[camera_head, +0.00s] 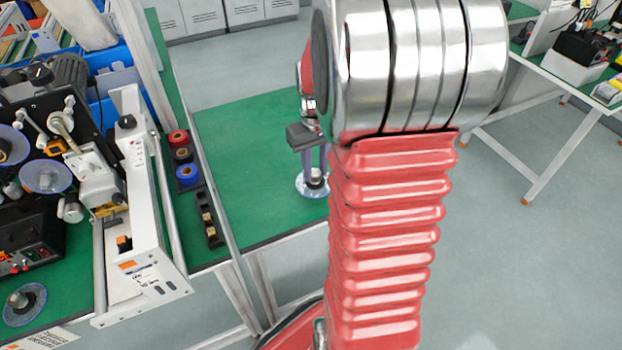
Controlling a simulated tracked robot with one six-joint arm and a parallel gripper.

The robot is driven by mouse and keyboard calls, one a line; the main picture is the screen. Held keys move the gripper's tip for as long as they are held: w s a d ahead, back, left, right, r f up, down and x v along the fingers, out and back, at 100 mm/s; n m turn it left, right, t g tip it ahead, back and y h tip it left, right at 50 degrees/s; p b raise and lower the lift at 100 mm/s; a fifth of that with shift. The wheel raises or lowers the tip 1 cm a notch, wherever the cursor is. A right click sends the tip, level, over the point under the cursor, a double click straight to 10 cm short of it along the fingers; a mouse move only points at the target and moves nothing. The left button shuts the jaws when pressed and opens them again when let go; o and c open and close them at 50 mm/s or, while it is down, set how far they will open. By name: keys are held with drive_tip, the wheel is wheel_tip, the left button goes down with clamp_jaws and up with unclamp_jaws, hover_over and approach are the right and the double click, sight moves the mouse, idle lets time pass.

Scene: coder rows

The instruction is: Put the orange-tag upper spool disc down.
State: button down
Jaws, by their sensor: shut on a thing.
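My gripper (315,162) points down, partly hidden behind my red arm, and is shut on a clear spool disc with a dark and silver hub (312,187). The disc is level, over the right part of the green table (245,130). I cannot tell whether it touches the tabletop. Its right edge is close to my arm in the picture, and no orange tag shows on it. A similar clear disc is mounted on the coder machine (45,176), and another lies at the lower left (24,304).
The coder machine with its white side frame (150,225) fills the left. Several rolls (181,155) and a dark block (209,222) stand beside a metal rail. The green table between rail and gripper is bare. Another table (560,85) stands at upper right.

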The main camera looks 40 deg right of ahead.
sight(315, 173)
drive_tip(key=shift+f, duration=0.1)
drive_tip(key=shift+f, duration=1.8)
drive_tip(key=c, duration=1.4)
unclamp_jaws()
drive_tip(key=shift+c, duration=0.2)
drive_tip(key=shift+r, duration=0.1)
wheel_tip(315, 173, up, 12)
